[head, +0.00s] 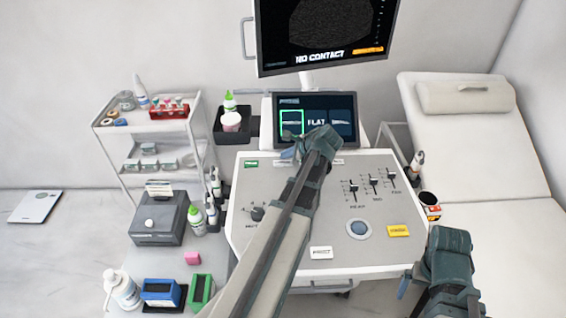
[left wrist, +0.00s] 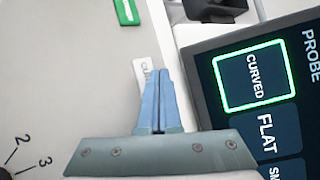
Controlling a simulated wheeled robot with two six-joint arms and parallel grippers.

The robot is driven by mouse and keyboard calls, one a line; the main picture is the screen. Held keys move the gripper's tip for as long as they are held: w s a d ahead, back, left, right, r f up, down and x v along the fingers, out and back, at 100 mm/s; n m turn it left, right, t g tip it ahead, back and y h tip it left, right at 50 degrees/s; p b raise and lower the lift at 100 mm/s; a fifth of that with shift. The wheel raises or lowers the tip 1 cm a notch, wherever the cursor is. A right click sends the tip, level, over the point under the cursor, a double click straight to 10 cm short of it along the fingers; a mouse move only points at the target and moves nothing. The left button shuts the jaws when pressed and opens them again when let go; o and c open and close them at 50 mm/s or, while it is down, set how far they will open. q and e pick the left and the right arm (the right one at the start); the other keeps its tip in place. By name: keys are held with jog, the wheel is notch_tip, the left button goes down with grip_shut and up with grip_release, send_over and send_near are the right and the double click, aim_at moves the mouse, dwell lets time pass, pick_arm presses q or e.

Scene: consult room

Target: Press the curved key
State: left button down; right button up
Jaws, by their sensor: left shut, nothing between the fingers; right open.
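The curved key is a small white key in the left wrist view (left wrist: 140,70), with the start of its label showing. On the console's touch screen (head: 285,101), the CURVED tile (left wrist: 254,78) has a bright green frame beside FLAT. My right gripper (head: 408,284) is open, right of the console.
A green key (head: 251,163) is on the console (head: 300,215), left of my fingers. Sliders (head: 373,182), a trackball (head: 359,229) and a yellow key (head: 399,231) lie to the right. The monitor (head: 325,35) above reads NO CONTACT. A couch (head: 470,150) stands at right.

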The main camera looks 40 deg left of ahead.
aim_at(286, 164)
pick_arm(q)
jog(key=shift+r+p, duration=2.45)
jog(key=shift+r, duration=0.1)
jog(key=shift+f, duration=0.1)
